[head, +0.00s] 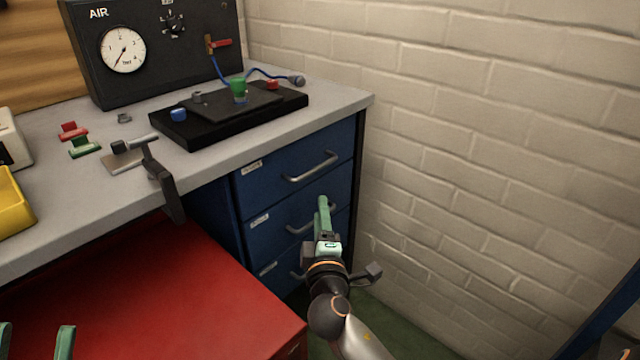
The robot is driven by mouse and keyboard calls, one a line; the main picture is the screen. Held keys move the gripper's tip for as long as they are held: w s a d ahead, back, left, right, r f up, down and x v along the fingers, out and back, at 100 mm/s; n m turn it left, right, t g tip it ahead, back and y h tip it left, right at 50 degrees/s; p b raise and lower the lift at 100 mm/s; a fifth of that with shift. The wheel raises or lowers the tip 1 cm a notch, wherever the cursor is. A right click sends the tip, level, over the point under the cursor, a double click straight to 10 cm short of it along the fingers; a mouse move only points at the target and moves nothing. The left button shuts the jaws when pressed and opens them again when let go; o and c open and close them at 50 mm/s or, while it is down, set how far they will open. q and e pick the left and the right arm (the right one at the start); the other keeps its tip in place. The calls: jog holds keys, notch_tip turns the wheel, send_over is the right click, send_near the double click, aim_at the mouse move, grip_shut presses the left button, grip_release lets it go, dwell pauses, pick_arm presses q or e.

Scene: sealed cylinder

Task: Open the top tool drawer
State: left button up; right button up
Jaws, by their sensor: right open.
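The top tool drawer (262,187) is the uppermost blue drawer front under the right end of the workbench. It looks shut, level with the cabinet face. Its grey bar handle (312,168) runs across the front and is fully in view. My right gripper (323,208) is open, its green fingers seen nearly edge-on. In the picture it lies below the top handle and covers part of the middle drawer and its handle (298,229). It holds nothing that I can see. My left gripper (36,342) shows only as two green fingertips, spread apart, at the bottom left corner.
A red cabinet top (130,300) fills the lower left. A white brick wall (490,150) stands close on the right. The grey worktop (225,148) carries a black fixture, an air gauge panel (150,45) and a clamp (165,180) overhanging its front edge.

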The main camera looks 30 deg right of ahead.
aim_at(320, 167)
jog(key=shift+h, duration=0.5)
jog(key=x, duration=0.4)
jog(key=r+b+x, duration=0.1)
jog(key=x, duration=0.4)
jog(key=b+x, duration=0.1)
jog(key=x, duration=0.3)
jog(key=shift+w+d+r, duration=0.2)
jog(key=shift+w+r, duration=0.05)
jog(key=shift+r, duration=0.1)
pick_arm(q)
jog(key=shift+s+d+f+m+h, duration=0.3)
jog(key=shift+s+f+m+h, duration=0.25)
jog(key=shift+h, duration=0.45)
jog(key=shift+r, duration=0.1)
pick_arm(e)
grip_shut()
pick_arm(q)
jog(key=shift+w, duration=0.1)
